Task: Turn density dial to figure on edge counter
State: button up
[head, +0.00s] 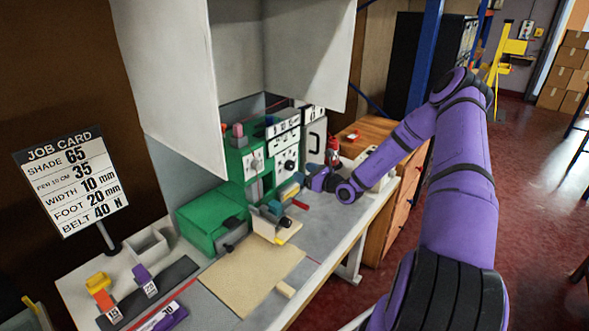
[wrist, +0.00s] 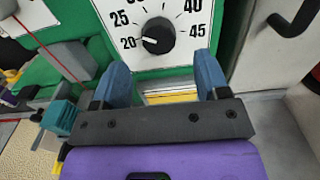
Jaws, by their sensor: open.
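The dial (wrist: 158,36) is a black round knob on a white scale plate in the wrist view. The figures 20, 25, 40 and 45 are readable; the top of the scale is cut off. A small pale mark shows on the knob's left side, but I cannot tell exactly which figure it points at. In the head view a small black knob (head: 291,165) shows on the green machine's front. My gripper (wrist: 162,78) is open and empty, its two blue fingers just below the plate and apart from the knob. I cannot tell which part is the edge counter.
The green machine (head: 212,218) stands on the grey bench. A job card (head: 72,180) reads shade 65, per 10 cm 35, width 10 mm, foot 20 mm, belt 40 N. A pale door with a dark handle (wrist: 297,17) is right of the dial. A tan board (head: 250,275) lies in front.

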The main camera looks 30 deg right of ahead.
aim_at(293, 167)
jog(key=shift+x, duration=2.45)
jog(key=c, duration=0.9)
jog(key=shift+m, duration=0.4)
jog(key=m, duration=0.3)
jog(key=shift+m, duration=1.9)
